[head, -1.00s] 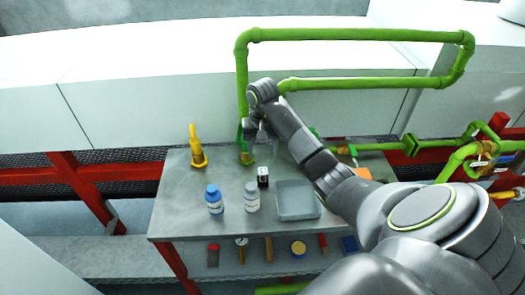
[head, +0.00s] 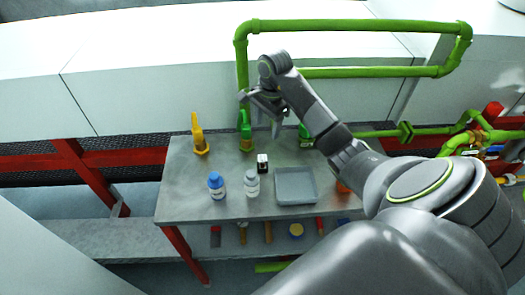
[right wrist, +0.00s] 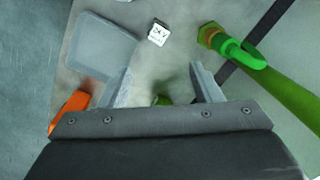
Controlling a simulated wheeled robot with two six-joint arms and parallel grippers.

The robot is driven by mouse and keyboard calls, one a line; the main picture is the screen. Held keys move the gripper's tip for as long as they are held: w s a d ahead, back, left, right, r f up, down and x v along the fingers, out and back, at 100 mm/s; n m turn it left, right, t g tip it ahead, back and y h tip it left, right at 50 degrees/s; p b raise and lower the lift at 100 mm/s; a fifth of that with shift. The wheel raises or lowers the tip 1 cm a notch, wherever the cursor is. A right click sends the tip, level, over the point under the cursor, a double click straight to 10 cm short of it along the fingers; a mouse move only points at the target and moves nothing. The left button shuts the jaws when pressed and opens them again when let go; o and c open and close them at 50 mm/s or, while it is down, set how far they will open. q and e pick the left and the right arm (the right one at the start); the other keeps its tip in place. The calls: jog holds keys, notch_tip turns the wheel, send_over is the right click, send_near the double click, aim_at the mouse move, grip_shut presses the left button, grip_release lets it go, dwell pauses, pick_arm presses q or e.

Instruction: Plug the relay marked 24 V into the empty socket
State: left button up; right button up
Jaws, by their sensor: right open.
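A small black and white block (head: 263,162), which looks like the relay, stands on the grey table behind the tray. In the right wrist view its white face (right wrist: 158,33) carries dark marking that I read only in part, like "24 V". My right gripper (head: 261,113) is open and empty, held above the rear of the table. In the right wrist view its two fingers (right wrist: 163,84) stand wide apart, with the block beyond them and touching neither. I cannot make out an empty socket in either view. My left gripper is not in view.
A grey tray (head: 296,198), a blue-capped bottle (head: 216,188) and a white-capped bottle (head: 252,185) stand near the table's front. Behind are a yellow nozzle-like item (head: 199,135) and a green one (head: 246,138). Green pipes (head: 355,72) run behind. The table's left front is clear.

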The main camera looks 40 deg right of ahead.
notch_tip(320, 180, up, 2)
jog(key=s+m+p, duration=0.1)
jog(key=m, duration=0.4)
jog(key=m+b, duration=0.2)
jog(key=b, duration=0.9)
send_over(263, 158)
jog(key=shift+y, duration=0.3)
jog(key=f, duration=0.7)
jog(key=s+f, duration=0.1)
jog(key=f, duration=0.3)
jog(key=shift+f, duration=0.2)
jog(key=f+b, duration=0.2)
jog(key=w+f+b, duration=0.1)
jog(key=f+b, duration=0.2)
jog(key=shift+f+b, duration=0.1)
jog(key=shift+b, duration=0.25)
jog(key=c, duration=1.2)
jog(key=shift+o, duration=0.2)
